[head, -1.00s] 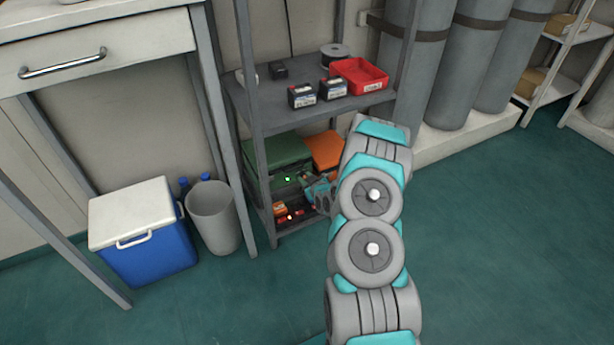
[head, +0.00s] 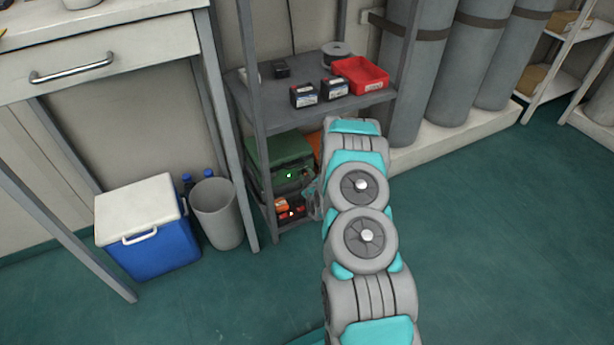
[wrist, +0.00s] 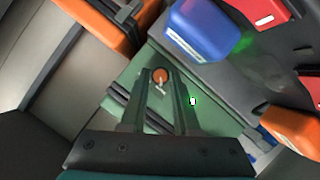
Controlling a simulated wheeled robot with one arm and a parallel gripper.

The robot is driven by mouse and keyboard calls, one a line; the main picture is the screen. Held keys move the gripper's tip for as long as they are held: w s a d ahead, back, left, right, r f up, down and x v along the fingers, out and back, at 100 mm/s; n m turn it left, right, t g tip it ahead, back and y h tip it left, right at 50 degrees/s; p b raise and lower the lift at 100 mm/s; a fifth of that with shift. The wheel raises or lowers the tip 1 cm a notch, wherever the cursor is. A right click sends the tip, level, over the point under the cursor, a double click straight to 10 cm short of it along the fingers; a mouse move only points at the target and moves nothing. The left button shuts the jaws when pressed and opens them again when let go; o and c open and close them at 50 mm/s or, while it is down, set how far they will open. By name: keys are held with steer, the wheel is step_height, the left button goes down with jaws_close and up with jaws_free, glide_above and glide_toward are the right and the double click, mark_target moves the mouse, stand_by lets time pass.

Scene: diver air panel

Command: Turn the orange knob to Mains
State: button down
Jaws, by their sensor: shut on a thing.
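The orange knob (wrist: 160,74) shows in the wrist view on a green panel case (wrist: 130,80), with a pale pointer toward the bottom of the picture. My gripper (wrist: 160,80) is shut on the knob, one finger on each side. The position labels, including Mains, cannot be read. A small green light (wrist: 193,101) glows to the right of the fingers. In the head view the green case (head: 278,148) sits on the lower shelf, with the green light (head: 289,175) on its front. My arm hides the knob there.
The grey shelf unit (head: 290,110) has posts close to my arm. Its upper shelf holds a red tray (head: 360,74) and dark boxes (head: 304,95). A blue cooler (head: 150,250) and a grey bin (head: 216,215) stand left. Grey cylinders (head: 465,60) stand right. Floor at right is clear.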

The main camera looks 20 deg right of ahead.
steer(key=shift+a, duration=0.1)
steer(key=c, duration=0.9)
jaws_free()
steer(key=shift+v, duration=3.9)
